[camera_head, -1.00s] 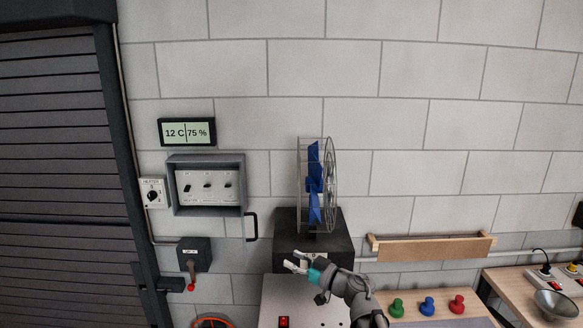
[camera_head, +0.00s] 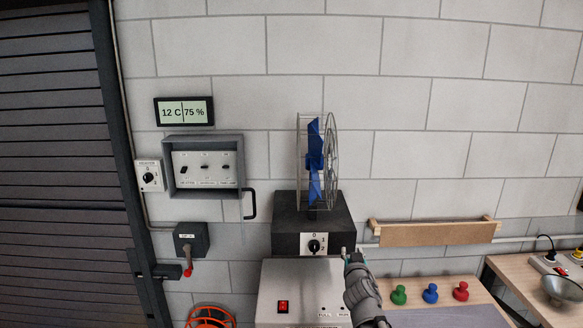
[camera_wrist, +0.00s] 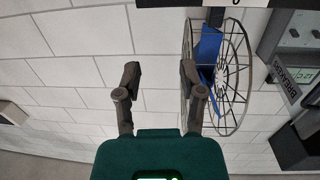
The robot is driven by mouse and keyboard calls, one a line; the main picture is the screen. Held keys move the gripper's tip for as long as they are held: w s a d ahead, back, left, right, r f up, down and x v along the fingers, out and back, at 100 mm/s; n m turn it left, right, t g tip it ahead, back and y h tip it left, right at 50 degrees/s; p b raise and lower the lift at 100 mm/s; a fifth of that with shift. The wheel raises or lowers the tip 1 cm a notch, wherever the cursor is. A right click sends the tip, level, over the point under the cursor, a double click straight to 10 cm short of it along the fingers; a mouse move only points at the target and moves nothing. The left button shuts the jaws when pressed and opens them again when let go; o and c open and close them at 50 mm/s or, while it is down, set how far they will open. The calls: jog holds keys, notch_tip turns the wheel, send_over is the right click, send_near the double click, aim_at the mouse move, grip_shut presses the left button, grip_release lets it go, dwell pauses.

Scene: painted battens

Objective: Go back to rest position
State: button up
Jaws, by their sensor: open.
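My gripper (camera_head: 353,254) is at the lower middle of the head view, just right of the rotary knob (camera_head: 314,246) on the black box under the fan. In the wrist view its two fingers (camera_wrist: 158,85) are apart with only the block wall between them, so it is open and empty. The blue-bladed fan (camera_head: 315,163) in its wire cage stands on the black box (camera_head: 285,236). The fan also shows upside down at the right of the wrist view (camera_wrist: 208,50).
A grey cabinet (camera_head: 280,272) with a red switch (camera_head: 283,307) stands below. Green (camera_head: 399,294), blue (camera_head: 430,293) and red (camera_head: 460,291) knobs stand on a wooden bench to the right. A breaker box (camera_head: 168,165) hangs open on the wall. A wooden shelf (camera_head: 430,233) is right of the gripper.

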jog(key=s+d+f+m+g+h+b, duration=0.25)
jog(key=d+f+g, duration=0.2)
jog(key=f, duration=0.65)
jog(key=s+a+f+n+g+y+b, duration=0.3)
jog(key=s+a+f+g+b, duration=0.2)
jog(key=s+f, duration=1.3)
jog(key=g+b, duration=0.3)
jog(key=g, duration=0.4)
jog(key=shift+s+a+g+y, duration=0.15)
jog(key=shift+a+g+y, duration=0.05)
jog(key=shift+g+y, duration=0.15)
